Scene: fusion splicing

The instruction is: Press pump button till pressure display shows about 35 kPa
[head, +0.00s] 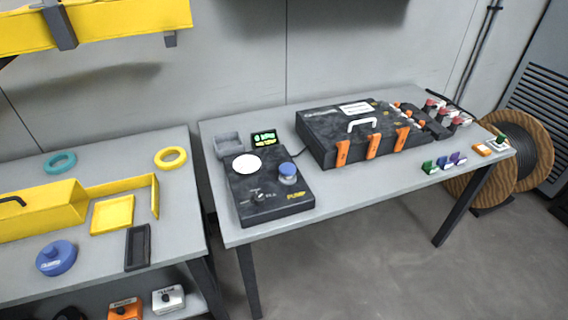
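The black pump unit (268,211) lies on the left part of the grey table in the head view. Its blue pump button (288,172) stands up on the right side of its top. A round white dial (247,164) sits to the left of the button, and a small knob (257,197) is nearer the front edge. A small display (264,138) with green and yellow characters stands behind the unit; its reading is too small to make out. Neither gripper shows in the head view, and nothing touches the button.
A black case (347,152) with orange latches and a white handle stands right of the pump. A grey bin (229,146) is behind it. The left table (181,226) holds yellow trays, rings and a blue disc. A cable reel (528,150) stands far right. The table front is clear.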

